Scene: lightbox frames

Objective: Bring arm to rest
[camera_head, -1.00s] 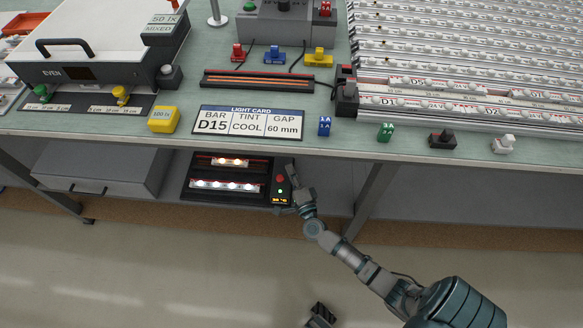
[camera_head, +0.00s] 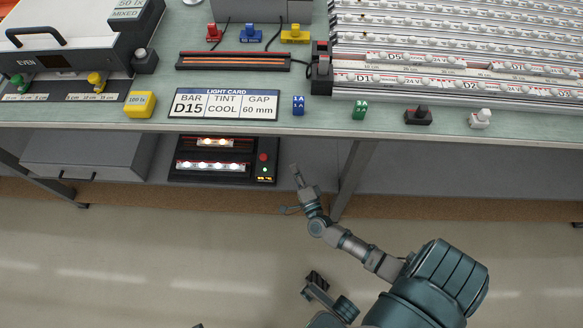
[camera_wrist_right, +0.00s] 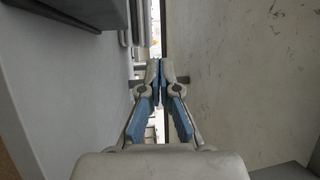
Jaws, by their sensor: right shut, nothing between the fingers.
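My right gripper (camera_head: 297,176) is in front of the workbench, below its front edge and to the right of a black lit panel. It is shut and empty. In the right wrist view its two blue-padded fingers (camera_wrist_right: 160,82) meet at the tips, with nothing between them. My right arm reaches up to it from the lower right. A dark gripper-like part of mine (camera_head: 316,281) shows low in the head view. I cannot tell whether it is my left gripper or how its fingers stand.
The black panel (camera_head: 184,179) with lit bulbs and a red button stands under the bench (camera_head: 420,140). A bench leg (camera_head: 352,178) is close to the right of my gripper. A grey drawer box (camera_head: 90,158) is at left. The floor in front is clear.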

